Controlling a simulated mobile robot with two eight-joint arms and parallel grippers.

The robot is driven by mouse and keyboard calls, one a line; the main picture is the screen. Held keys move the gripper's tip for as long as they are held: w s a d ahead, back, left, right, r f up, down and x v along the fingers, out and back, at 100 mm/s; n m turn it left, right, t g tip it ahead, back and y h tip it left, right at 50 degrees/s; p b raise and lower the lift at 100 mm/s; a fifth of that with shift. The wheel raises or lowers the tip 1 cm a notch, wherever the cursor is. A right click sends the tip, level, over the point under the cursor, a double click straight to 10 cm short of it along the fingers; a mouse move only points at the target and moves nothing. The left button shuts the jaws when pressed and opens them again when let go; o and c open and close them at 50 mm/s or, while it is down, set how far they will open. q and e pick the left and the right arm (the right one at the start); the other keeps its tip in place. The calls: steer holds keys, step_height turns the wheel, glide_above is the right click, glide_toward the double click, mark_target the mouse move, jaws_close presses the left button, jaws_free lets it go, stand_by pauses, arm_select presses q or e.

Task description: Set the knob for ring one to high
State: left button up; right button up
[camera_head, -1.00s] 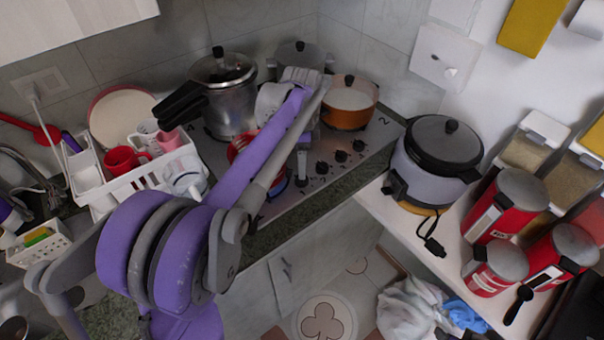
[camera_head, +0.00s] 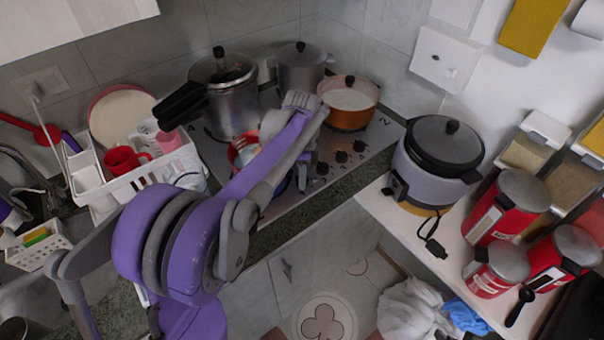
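The steel stovetop (camera_head: 371,148) stands against the back wall, with a row of black knobs along its front edge. Three knobs show clearly: one right of my gripper (camera_head: 322,168), a middle one (camera_head: 341,156) and a right one (camera_head: 359,145). My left arm reaches in from the lower left over the stove. My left gripper (camera_head: 303,180) points down at the left end of the visible knobs, close beside the nearest one. Its fingers are small and partly hidden by my wrist, so I cannot tell their opening or any contact. My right gripper is not in view.
A pressure cooker (camera_head: 226,100), a grey pot (camera_head: 301,70), an orange pot (camera_head: 349,113) and a red pot (camera_head: 240,150) stand on the stove. A white dish rack (camera_head: 128,186) is at left. A rice cooker (camera_head: 437,165) and red canisters (camera_head: 508,205) stand at right.

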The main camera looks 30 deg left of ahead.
arm_select(q)
jaws_close()
steer(key=shift+m, duration=1.5)
steer(key=o, duration=0.9)
jaws_free()
steer(key=shift+c, duration=0.2)
step_height(320, 180, up, 11)
steer(key=shift+f, duration=0.1)
